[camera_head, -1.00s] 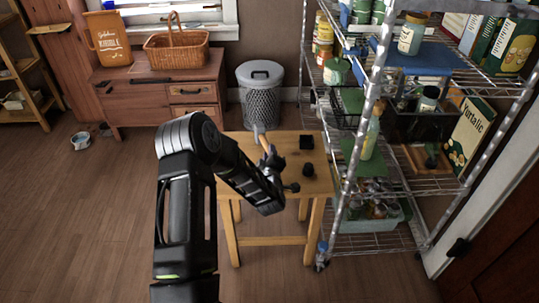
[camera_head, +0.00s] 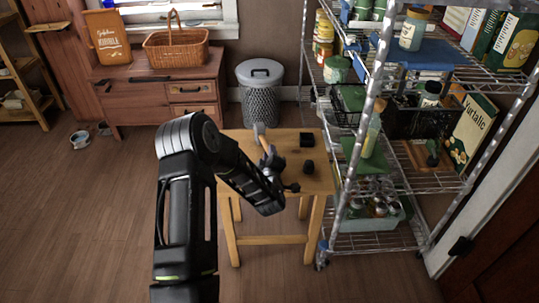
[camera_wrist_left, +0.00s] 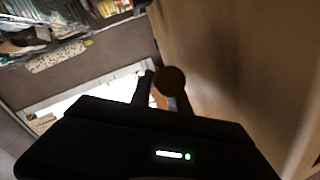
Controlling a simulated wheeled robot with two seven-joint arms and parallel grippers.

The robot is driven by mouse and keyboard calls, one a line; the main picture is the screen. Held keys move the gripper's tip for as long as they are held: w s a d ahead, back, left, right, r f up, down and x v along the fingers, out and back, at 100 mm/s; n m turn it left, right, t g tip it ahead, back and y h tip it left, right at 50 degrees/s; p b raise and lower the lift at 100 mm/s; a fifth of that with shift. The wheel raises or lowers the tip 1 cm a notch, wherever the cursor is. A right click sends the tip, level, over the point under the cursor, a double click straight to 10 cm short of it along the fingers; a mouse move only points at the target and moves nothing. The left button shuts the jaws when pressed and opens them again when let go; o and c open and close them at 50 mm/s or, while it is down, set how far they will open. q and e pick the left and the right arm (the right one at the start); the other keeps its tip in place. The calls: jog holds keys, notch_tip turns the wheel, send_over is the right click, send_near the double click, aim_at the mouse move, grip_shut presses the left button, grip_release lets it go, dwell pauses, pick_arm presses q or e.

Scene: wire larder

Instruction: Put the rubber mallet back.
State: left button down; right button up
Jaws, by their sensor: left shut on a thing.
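My left gripper (camera_head: 269,158) is shut on the rubber mallet (camera_head: 265,142), over the small wooden table. The mallet's pale grey head (camera_head: 259,129) points away from me, toward the bin, and its light wooden handle runs back into the jaws. Whether the mallet touches the tabletop cannot be told. My right gripper is not in view.
The wooden table (camera_head: 238,180) also bears a black square block (camera_head: 306,139) and a dark round knob-like item (camera_head: 308,168). A loaded wire rack (camera_head: 350,247) stands close on the right. A mesh bin (camera_head: 260,100) and a cabinet (camera_head: 140,95) are behind.

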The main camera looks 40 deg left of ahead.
pick_arm(q)
jog(key=c, duration=1.2)
grip_release()
jog(key=shift+o, duration=0.2)
jog(key=shift+s+d, duration=0.1)
jog(key=v, duration=0.7)
jog(key=shift+s+d+r+p, duration=0.1)
jog(key=shift+s+d+p, duration=0.1)
jog(key=shift+p, duration=0.15)
jog(key=shift+s, duration=0.1)
